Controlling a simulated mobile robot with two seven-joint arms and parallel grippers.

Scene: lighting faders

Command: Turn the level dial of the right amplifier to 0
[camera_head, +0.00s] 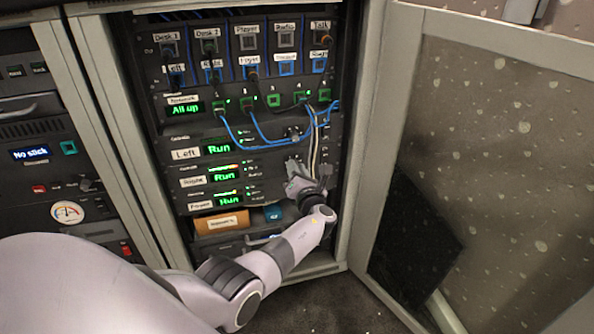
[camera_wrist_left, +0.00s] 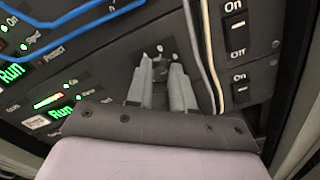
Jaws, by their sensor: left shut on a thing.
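The right amplifier (camera_head: 258,171) is the middle of three stacked units in the open rack. Its label is blurred and its green display (camera_head: 224,177) reads Run. My left gripper (camera_head: 293,164) reaches up to the right part of its front panel. In the left wrist view, the two grey fingers (camera_wrist_left: 160,72) are closed around the level dial (camera_wrist_left: 160,68), one on each side. The fingers and dark panel hide most of the dial, so its pointer and number cannot be read. My right gripper is not in view.
Blue cables (camera_head: 260,130) loop above. The Left amplifier (camera_head: 184,154) sits above and another unit (camera_head: 200,206) below. The rack door (camera_head: 480,150) stands open at right.

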